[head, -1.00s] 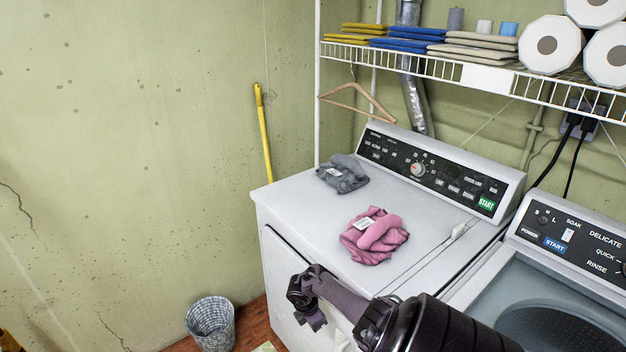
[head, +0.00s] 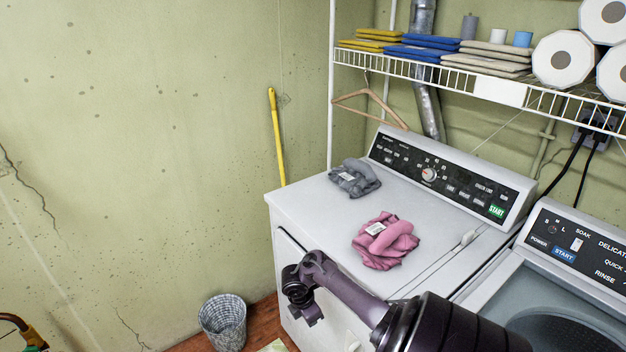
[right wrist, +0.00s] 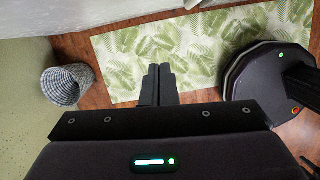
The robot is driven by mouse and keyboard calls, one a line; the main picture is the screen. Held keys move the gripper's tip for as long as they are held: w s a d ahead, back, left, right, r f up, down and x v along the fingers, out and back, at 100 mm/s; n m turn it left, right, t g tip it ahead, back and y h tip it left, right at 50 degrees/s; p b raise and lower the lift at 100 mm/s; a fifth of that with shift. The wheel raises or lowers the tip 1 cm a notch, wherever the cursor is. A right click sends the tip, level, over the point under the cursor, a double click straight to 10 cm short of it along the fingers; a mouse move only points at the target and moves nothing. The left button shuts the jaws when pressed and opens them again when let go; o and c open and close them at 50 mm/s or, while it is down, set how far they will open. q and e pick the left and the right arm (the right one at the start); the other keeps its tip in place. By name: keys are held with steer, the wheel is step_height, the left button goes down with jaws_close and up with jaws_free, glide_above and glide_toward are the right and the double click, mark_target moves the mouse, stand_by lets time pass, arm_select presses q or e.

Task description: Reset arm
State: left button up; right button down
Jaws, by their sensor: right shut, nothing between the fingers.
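My right arm reaches in from the lower right of the head view, in front of the white dryer (head: 300,205). My right gripper (head: 303,312) hangs at its end by the dryer's front, below the top edge. In the right wrist view the two dark fingers of my right gripper (right wrist: 158,72) are together with nothing between them, above the floor and the leaf-patterned mat (right wrist: 205,50). My left gripper is not in view.
A pink cloth (head: 385,240) and a grey cloth (head: 354,178) lie on the dryer. A grey woven basket (head: 222,322) stands on the floor to its left; it also shows in the right wrist view (right wrist: 62,85). An open-topped washer (head: 590,285) stands at right. A wire shelf (head: 500,92) hangs above.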

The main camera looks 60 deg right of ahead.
steer(key=s+a+f+m+y+b, duration=0.1)
steer(key=s+a+f+m+b, duration=0.15)
steer(key=s+a+f, duration=0.5)
steer(key=s+a+f+m+y+b, duration=0.1)
steer(key=s+a+f+m+y, duration=0.15)
steer(key=a+f, duration=0.9)
steer(key=s+a+f+m+t+b, duration=0.1)
steer(key=s+a+f+m, duration=0.1)
steer(key=s+a+f, duration=0.4)
steer(key=s+a+f+m+t+h+b, duration=0.1)
steer(key=s+a+f+m+b, duration=0.1)
steer(key=s+a+f, duration=0.4)
steer(key=s+f+m, duration=0.1)
steer(key=s+f, duration=0.2)
steer(key=s, duration=0.3)
steer(key=shift+f, duration=0.2)
